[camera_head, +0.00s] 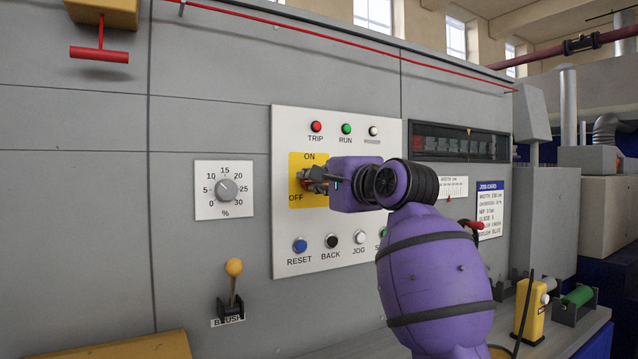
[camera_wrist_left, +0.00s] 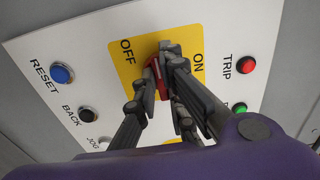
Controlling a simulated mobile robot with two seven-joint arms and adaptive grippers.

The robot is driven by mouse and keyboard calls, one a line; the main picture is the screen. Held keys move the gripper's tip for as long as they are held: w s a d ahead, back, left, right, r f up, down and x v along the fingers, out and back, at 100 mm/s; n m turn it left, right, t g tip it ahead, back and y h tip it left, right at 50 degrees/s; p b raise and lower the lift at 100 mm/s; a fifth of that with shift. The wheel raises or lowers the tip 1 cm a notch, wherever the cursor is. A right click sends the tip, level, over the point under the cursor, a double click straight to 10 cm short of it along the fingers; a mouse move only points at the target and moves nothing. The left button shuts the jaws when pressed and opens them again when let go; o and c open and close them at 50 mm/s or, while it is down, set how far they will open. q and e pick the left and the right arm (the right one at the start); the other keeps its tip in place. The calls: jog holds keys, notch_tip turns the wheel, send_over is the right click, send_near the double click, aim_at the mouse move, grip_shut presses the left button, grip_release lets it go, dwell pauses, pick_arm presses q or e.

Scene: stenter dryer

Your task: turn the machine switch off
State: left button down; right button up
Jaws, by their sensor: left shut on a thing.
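The machine switch sits on a yellow plate (camera_head: 296,164) marked ON at the top and OFF at the bottom, on a white control panel. Its red handle (camera_wrist_left: 154,76) shows between the dark fingers in the left wrist view, near the middle of the plate; the fingers partly hide it. My left gripper (camera_head: 313,182) is at the switch, with its fingers closed on the red handle; it also shows in the left wrist view (camera_wrist_left: 160,80). Whether the handle points to ON or OFF is hard to tell. My right gripper is not in view.
Red, green and white lamps (camera_head: 346,129) stand above the switch, and RESET, BACK and JOG buttons (camera_head: 332,240) below it. A dial (camera_head: 224,190) and a yellow-knobbed lever (camera_head: 234,268) are to the left. A red pull handle (camera_head: 99,54) hangs at upper left.

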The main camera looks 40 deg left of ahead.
pick_arm(q)
jog(key=c, duration=1.8)
grip_release()
jog(key=shift+c, duration=0.2)
jog(key=v, duration=1.2)
jog(key=shift+f, duration=0.1)
